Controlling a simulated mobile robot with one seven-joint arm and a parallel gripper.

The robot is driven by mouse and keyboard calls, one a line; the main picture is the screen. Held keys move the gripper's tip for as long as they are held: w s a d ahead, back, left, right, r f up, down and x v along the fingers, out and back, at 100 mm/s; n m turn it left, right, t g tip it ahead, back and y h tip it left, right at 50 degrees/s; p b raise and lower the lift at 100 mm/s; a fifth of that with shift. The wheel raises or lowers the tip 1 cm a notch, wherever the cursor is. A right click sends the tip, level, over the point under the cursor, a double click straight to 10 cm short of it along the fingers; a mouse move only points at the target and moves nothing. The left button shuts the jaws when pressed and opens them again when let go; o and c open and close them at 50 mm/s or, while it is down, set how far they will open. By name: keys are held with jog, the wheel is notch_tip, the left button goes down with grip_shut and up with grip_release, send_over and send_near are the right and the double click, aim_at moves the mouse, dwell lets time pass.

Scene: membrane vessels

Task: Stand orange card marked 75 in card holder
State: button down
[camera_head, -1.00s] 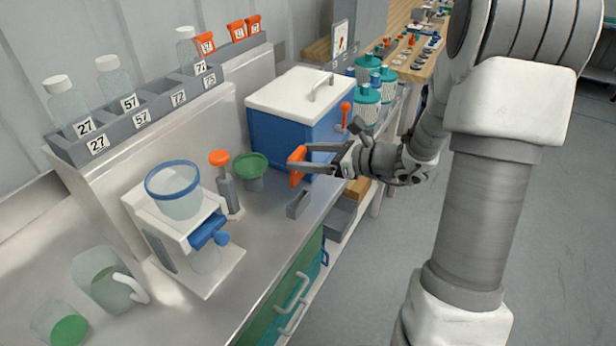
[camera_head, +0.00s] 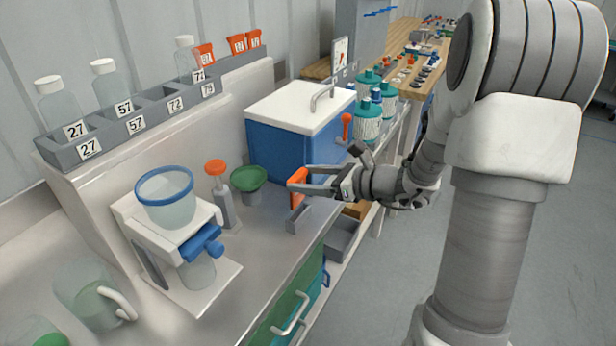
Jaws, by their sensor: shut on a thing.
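My gripper (camera_head: 305,180) is shut on an orange card (camera_head: 297,194) at the bench's right edge. The card is upright, and its marking cannot be read from here. A small grey card holder (camera_head: 298,220) stands on the bench directly below the card. The card's lower edge meets the holder's top in the picture. I cannot tell whether it sits in the slot or just above or in front of it.
A blue box with a white lid (camera_head: 300,105) stands just behind my gripper. A green funnel (camera_head: 248,180) and an orange-topped plunger (camera_head: 216,168) are to the left. A grey rack (camera_head: 120,132) holds bottles and other orange cards. An open grey bin (camera_head: 342,236) lies below right.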

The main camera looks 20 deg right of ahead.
aim_at(300, 200)
jog(key=shift+f+b, duration=2.25)
jog(key=shift+f, duration=0.75)
jog(key=shift+f, duration=0.2)
grip_release()
jog(key=p+v, duration=0.2)
jog(key=v, duration=1.5)
jog(key=shift+s+r, duration=0.15)
